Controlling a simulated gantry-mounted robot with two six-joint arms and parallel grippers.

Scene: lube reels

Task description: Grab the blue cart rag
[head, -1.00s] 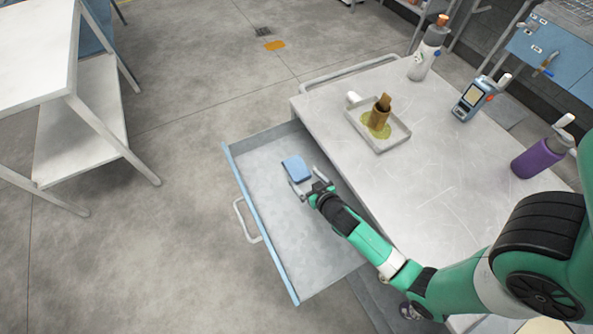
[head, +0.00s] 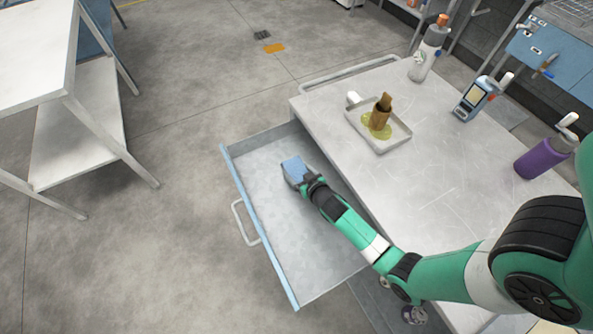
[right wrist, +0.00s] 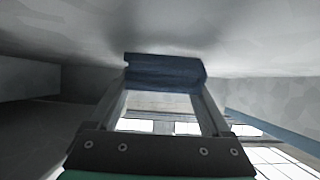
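The blue cart rag (head: 294,169) is a small folded block at the upper end of the open drawer (head: 290,235) in the head view. My right gripper (head: 299,180) is at the rag, with its fingers closed against it. In the right wrist view the rag (right wrist: 165,72) spans the two fingertips (right wrist: 163,88), close to the pale drawer surface. The fingertips are partly hidden by the rag. I cannot tell whether the rag touches the drawer floor. My left gripper is not in view.
The cart top (head: 440,190) is beside the drawer. It carries a tray (head: 388,142) with a brown object in a yellow-green puddle, a grey bottle (head: 428,55), a handheld meter (head: 471,99) and a purple bottle (head: 543,158). The rest of the drawer is empty.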

